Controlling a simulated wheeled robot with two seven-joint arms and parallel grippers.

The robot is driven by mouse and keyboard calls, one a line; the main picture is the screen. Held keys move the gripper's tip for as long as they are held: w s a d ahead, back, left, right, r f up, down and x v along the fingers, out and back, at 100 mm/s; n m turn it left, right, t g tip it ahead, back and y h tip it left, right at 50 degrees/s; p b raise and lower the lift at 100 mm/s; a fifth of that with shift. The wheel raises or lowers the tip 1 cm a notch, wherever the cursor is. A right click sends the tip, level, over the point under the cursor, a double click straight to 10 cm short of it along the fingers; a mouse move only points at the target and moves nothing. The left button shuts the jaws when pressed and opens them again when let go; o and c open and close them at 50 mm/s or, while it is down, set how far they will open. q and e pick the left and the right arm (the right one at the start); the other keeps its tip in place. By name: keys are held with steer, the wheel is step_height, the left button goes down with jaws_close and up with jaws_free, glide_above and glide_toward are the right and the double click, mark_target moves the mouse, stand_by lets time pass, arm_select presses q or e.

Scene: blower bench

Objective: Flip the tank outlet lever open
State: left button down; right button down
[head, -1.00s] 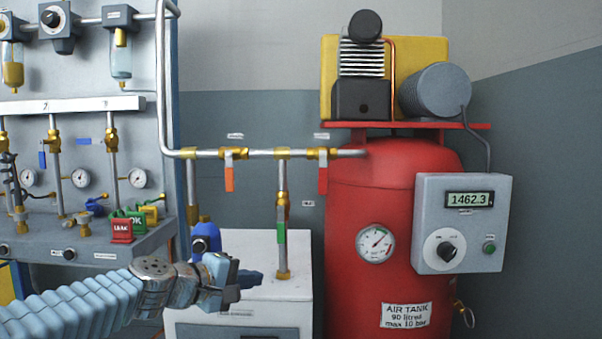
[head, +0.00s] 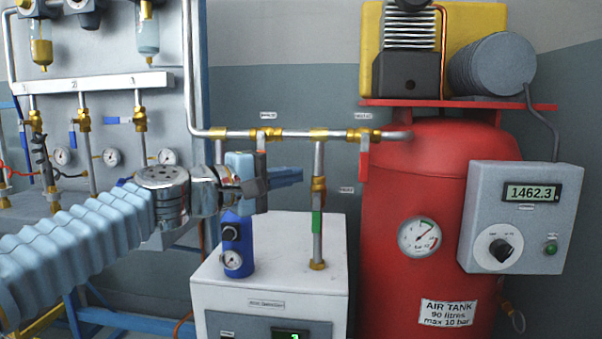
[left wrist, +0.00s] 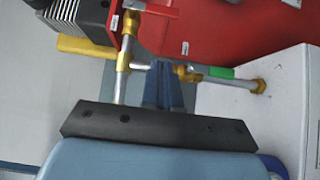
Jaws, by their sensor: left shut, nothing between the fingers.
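The red lever (head: 364,160) hangs straight down from a brass valve (head: 364,135) on the horizontal pipe just left of the red air tank (head: 415,190). It lies across the pipe's line. My left gripper (head: 297,176) is shut and empty, its blue fingers pointing right, below the pipe and left of the red lever, with a gap between. In the left wrist view the shut fingers (left wrist: 163,88) point towards the pipework, with the tank (left wrist: 215,40) beyond. My gripper hides most of another lever on the pipe. My right gripper is in neither view.
A vertical pipe (head: 319,160) with a green lever (head: 316,223) stands near my fingertips, rising from a white cabinet (head: 270,275). A blue regulator (head: 237,235) stands on the cabinet. The grey control box (head: 512,220) is at the right.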

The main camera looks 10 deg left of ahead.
mark_target(364, 167)
arm_select(q)
steer(key=w+d+p, duration=0.2)
steer(key=w+d, duration=0.3)
steer(key=d, duration=0.4)
steer(key=shift+w+d, duration=0.25)
steer(key=shift+f, duration=0.1)
